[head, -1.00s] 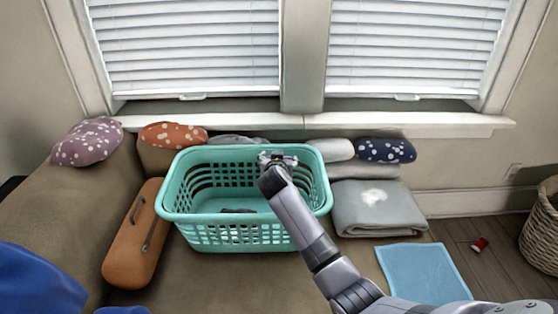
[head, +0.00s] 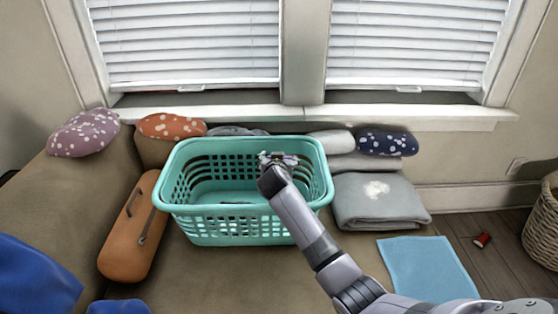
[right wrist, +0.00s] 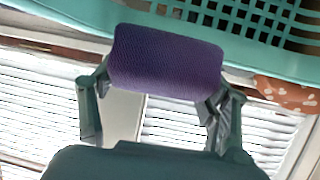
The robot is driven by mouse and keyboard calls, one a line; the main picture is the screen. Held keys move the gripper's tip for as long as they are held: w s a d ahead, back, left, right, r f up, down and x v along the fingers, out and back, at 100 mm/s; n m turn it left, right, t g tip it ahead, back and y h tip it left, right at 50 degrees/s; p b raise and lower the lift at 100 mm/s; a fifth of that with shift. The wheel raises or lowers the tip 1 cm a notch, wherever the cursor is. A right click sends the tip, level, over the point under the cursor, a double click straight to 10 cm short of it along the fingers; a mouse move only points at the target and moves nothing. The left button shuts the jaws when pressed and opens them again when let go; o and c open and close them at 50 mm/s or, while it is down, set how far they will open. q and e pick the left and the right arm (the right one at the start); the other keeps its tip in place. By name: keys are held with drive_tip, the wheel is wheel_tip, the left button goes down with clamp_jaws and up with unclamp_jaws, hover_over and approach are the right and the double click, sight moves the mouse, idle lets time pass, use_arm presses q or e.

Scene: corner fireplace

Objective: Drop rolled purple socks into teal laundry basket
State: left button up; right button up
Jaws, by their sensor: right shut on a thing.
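The teal laundry basket (head: 240,238) stands on the brown sofa seat. A small dark item (head: 237,203) shows at its bottom; I cannot tell what it is. My right gripper (head: 278,158) is over the right part of the basket's opening in the head view. In the right wrist view it (right wrist: 160,85) is shut on the rolled purple socks (right wrist: 165,62), held crosswise between the two fingers. The basket's rim and lattice wall (right wrist: 225,25) show beyond the socks. In the head view the socks are mostly hidden by my arm. My left gripper is not in view.
An orange cylindrical case (head: 130,235) lies left of the basket. A folded grey blanket (head: 378,203) and a navy dotted pillow (head: 387,142) are to its right. A light blue cloth (head: 428,266) lies at front right. A wicker basket (head: 545,225) stands on the floor.

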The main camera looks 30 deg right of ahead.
drive_tip(key=o, duration=1.2)
